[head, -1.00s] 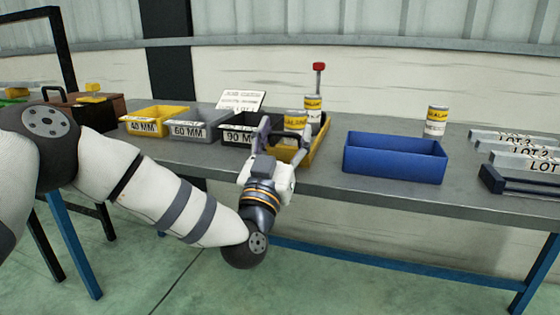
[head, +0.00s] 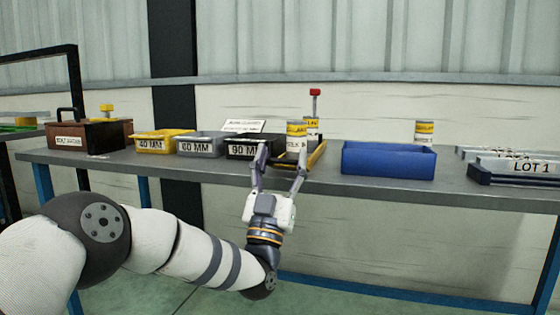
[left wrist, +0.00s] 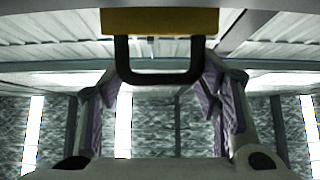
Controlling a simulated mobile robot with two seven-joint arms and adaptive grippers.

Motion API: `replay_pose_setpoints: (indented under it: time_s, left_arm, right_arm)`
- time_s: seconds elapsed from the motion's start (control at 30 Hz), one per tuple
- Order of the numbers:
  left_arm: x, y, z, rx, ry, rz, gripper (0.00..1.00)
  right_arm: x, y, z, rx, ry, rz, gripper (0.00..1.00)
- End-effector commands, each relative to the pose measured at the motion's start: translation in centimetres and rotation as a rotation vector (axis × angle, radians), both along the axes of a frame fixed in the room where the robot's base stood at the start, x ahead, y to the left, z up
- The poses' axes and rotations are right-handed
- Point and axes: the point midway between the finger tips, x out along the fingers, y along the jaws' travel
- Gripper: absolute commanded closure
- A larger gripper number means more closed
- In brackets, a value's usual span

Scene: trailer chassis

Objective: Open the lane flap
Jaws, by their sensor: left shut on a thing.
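My left gripper (head: 282,162) is at the front end of the yellow lane (head: 318,157), at the table's front edge. In the left wrist view, a yellow flap (left wrist: 160,20) shows at the top with a black U-shaped handle (left wrist: 160,78) hanging below it. The left gripper (left wrist: 165,90) is shut on this handle, with a finger at each side. A sealant can (head: 297,136) stands in the lane, with another can (head: 312,123) partly hidden behind it. The flap's front is hidden by the gripper in the head view. My right gripper is not in view.
A blue bin (head: 388,161) stands right of the lane, with a can (head: 424,131) behind it. A black 90 MM bin (head: 258,139), a grey bin (head: 200,144) and a yellow bin (head: 157,142) stand left. A LOT 1 rack (head: 515,170) is far right.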

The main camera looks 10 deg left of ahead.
Motion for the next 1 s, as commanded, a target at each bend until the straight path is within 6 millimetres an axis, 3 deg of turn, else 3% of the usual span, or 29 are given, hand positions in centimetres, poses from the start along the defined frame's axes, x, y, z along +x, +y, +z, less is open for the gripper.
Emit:
replay_pose_setpoints:
  time_s: [0.03, 0.6, 0.63, 0.67, 1.0]
  left_arm:
    - [0.15, -0.47, -0.98, 0.007, 0.022, -0.011, 0.93]
    - [0.25, -0.42, -1.37, 0.006, 0.026, -0.010, 0.93]
    - [0.25, -0.42, -1.38, 0.006, 0.026, -0.010, 0.41]
    - [0.26, -0.43, -1.39, 0.006, 0.026, -0.010, 0.34]
    - [0.22, -0.18, -0.87, 0.003, 0.014, -0.004, 0.33]
  right_arm:
    - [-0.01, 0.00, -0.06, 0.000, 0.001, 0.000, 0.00]
    - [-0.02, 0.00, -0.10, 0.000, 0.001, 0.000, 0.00]
    - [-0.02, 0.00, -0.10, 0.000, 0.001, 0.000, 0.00]
    - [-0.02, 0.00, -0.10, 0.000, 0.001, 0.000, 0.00]
    - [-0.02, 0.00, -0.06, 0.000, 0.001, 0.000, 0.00]
